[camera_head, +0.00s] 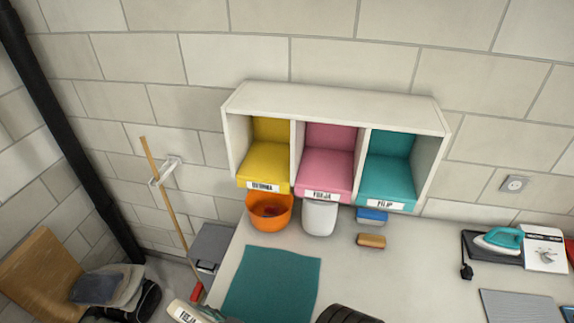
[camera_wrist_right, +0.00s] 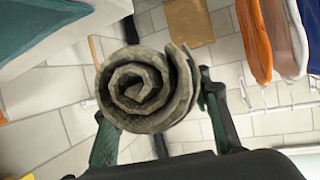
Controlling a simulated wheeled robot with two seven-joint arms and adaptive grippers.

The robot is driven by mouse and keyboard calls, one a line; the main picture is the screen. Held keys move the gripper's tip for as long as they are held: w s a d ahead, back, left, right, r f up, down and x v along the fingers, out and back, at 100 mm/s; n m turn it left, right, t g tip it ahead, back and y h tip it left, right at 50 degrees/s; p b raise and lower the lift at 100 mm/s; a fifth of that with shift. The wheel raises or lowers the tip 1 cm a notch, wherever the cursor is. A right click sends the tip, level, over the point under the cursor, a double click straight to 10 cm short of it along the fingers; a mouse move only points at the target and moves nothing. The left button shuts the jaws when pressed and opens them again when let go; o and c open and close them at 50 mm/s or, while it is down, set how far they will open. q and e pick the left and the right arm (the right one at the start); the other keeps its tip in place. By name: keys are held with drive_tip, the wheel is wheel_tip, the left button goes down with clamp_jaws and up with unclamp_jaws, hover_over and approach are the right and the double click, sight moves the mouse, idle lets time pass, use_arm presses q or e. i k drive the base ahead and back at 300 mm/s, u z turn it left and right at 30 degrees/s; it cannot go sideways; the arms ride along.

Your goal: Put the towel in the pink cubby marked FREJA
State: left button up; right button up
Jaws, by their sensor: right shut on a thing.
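The pink cubby (camera_head: 325,175) is the middle compartment of the white wall shelf; its front label appears to read FREJA, and it looks empty. The rolled grey-beige towel (camera_wrist_right: 145,88) is seen end-on in the right wrist view, between the dark green fingers of my right gripper (camera_wrist_right: 158,100), which is shut on it. My left gripper is not in view.
A yellow cubby (camera_head: 266,160) and a teal cubby (camera_head: 386,178) flank the pink one. A sponge (camera_head: 371,240), teal mat (camera_head: 271,284) and iron (camera_head: 499,240) lie on the table. A broom (camera_head: 166,195) stands left.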

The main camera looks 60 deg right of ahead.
sight(326, 167)
drive_tip(key=i, duration=1.2)
drive_tip(key=z, duration=3.2)
